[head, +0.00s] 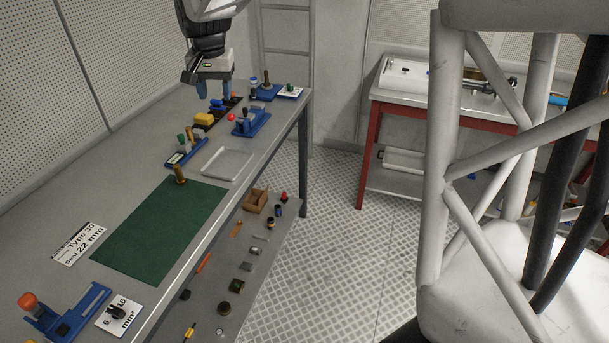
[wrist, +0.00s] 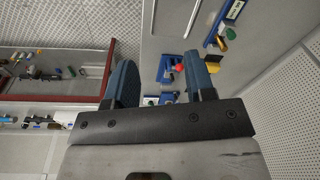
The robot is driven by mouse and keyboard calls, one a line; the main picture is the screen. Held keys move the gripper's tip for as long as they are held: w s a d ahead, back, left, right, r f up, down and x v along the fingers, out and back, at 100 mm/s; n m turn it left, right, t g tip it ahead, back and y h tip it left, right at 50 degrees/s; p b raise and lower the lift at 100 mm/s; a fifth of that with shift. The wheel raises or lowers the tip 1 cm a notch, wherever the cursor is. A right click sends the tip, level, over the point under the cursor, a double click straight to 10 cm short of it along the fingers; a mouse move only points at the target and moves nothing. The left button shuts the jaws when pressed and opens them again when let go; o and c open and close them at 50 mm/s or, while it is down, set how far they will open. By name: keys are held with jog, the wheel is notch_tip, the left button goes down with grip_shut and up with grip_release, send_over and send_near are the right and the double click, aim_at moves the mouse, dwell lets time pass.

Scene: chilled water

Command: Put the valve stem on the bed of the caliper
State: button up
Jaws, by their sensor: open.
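A brass-coloured upright pin, which looks like the valve stem (head: 180,174), stands at the far edge of the green mat (head: 150,235). A similar brass pin (head: 266,78) stands on a blue base at the bench's far end, so I cannot be sure which is the valve stem. I cannot clearly tell which tool is the caliper; a blue fixture with a red ball (head: 250,122) is one candidate. My gripper (head: 214,92) hangs above the far part of the bench, well apart from the mat. Its blue fingers are apart and empty, also in the wrist view (wrist: 160,70).
A blue holder (head: 186,152) and a white tray (head: 227,163) lie beyond the mat. A yellow block (head: 204,119) lies under my gripper. A blue tool with an orange knob (head: 65,312) stands at the near end. Small parts lie on the lower shelf (head: 215,280).

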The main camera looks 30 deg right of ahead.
jog(key=s+d+f+n, duration=0.1)
jog(key=s+f, duration=0.1)
jog(key=s, duration=1)
jog(key=s+d+f+n+t, duration=0.1)
jog(key=s+d+f+n, duration=0.1)
jog(key=s, duration=1.1)
jog(key=s+d+f+n, duration=0.1)
jog(key=s+f+n, duration=0.1)
jog(key=s, duration=1)
jog(key=shift+s+d, duration=0.25)
jog(key=shift+d, duration=0.05)
